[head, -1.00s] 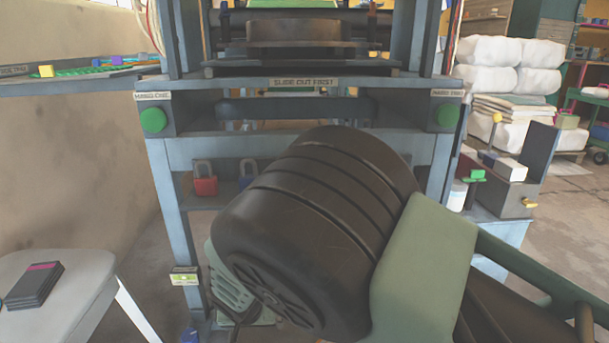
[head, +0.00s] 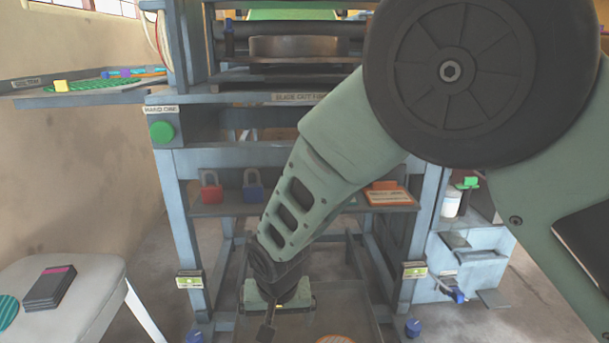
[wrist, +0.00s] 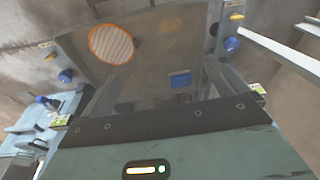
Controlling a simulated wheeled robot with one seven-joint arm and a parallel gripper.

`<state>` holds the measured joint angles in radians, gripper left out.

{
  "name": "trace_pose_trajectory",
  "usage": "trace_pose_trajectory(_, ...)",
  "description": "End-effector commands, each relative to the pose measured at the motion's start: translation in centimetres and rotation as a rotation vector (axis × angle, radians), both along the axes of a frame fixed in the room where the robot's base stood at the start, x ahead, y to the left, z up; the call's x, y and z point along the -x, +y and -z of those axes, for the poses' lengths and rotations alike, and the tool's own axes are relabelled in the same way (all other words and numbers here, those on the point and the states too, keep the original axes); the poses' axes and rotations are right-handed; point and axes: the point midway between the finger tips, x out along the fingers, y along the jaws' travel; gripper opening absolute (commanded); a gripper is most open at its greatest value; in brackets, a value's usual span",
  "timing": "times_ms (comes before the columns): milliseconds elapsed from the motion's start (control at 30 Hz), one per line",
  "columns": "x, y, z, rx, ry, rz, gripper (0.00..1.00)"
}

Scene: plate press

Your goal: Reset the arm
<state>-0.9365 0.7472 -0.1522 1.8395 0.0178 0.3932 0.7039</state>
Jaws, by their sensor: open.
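My gripper (head: 268,331) hangs low in front of the press frame in the head view, at the end of my green arm. Only part of it shows there, and no object is seen in it. In the wrist view my gripper (wrist: 157,82) has its two fingers spread wide apart with nothing between them. Beyond the fingers lies a brown base plate (wrist: 160,50) with an orange striped disc (wrist: 110,43) and a small blue square (wrist: 180,80). My arm covers the right part of the press.
The blue-grey press frame (head: 185,225) stands ahead. Its shelf (head: 235,208) holds a red padlock (head: 211,186), a blue padlock (head: 253,185) and an orange box (head: 388,193). A white stool (head: 90,270) with a dark stack (head: 50,286) is at left. Open floor shows at lower right.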

Motion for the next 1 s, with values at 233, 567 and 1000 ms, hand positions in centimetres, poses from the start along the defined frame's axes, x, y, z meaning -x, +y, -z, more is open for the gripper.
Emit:
trace_pose_trajectory(233, 6.1, -6.1, -11.4, -0.040, 0.108, -0.152, 0.98)
trace_pose_trajectory(567, 15.5, -14.5, -20.2, -0.010, 0.146, -0.416, 0.98)
trace_pose_trajectory(1000, 20.7, -19.5, -25.9, 0.059, 0.149, -0.557, 0.98)
